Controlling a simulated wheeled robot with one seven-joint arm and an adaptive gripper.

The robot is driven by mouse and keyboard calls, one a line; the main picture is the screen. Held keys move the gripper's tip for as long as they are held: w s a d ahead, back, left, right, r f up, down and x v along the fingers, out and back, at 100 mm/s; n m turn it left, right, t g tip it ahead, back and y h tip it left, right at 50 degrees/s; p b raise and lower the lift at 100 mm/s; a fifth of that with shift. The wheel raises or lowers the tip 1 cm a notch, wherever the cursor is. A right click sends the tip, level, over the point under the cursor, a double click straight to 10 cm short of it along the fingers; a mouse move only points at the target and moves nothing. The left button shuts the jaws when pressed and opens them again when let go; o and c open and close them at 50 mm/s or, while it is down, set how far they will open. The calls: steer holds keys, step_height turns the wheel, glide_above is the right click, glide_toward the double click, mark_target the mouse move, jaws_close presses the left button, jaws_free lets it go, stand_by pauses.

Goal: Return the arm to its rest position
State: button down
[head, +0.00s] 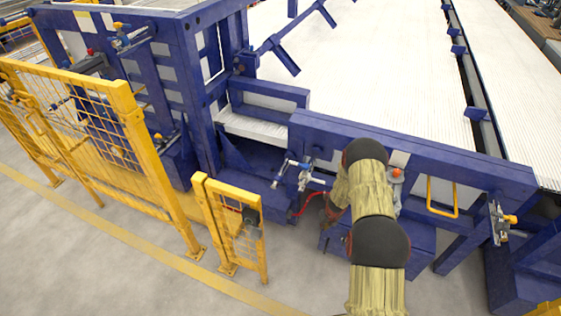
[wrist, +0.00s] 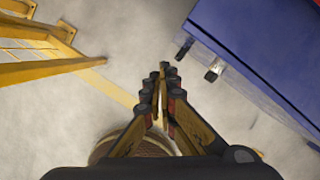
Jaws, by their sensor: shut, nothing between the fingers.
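My arm, in a straw-coloured sleeve with black joints, reaches up from the bottom of the head view and bends down to the left. My gripper (head: 327,221) is small and dark there, beside the front of the blue machine frame. In the wrist view my gripper (wrist: 164,68) points over the bare grey floor, its fingers together with nothing between them. A blue box-like part of the machine (wrist: 262,55) lies to its right, apart from the fingers.
A yellow mesh fence (head: 120,150) and a short yellow panel (head: 232,225) stand to the left. A blue beam (head: 430,160) crosses behind my arm, with white pipes (head: 400,60) beyond it. A red cable (head: 308,199) hangs near my gripper. Open floor (head: 80,260) lies at front left.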

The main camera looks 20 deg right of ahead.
steer(key=s+a+r+n+g+y, duration=0.25)
steer(key=s+a+r+n, duration=0.35)
steer(key=s+a+n, duration=0.6)
steer(key=s+a+r+n+g, duration=0.1)
steer(key=a+r+n, duration=0.1)
steer(key=r+n, duration=0.8)
steer(key=s+a+r+n, duration=0.2)
steer(key=r+n, duration=0.3)
steer(key=r, duration=1)
steer(key=s+a+r+n+t, duration=0.2)
steer(key=s+r, duration=0.3)
steer(key=r, duration=0.5)
steer(key=s+a+r+n+t+h, duration=0.1)
steer(key=s+a+r+n, duration=0.3)
steer(key=r, duration=0.6)
steer(key=s+a+r+n+t+h, duration=0.1)
steer(key=s+a+r+n+t, duration=0.2)
steer(key=s+r, duration=0.4)
step_height(320, 180, up, 4)
steer(key=shift+s+r+n, duration=0.1)
steer(key=shift+s+n, duration=0.3)
steer(key=shift+n, duration=0.1)
steer(key=shift+d+t, duration=0.1)
steer(key=shift+t, duration=0.15)
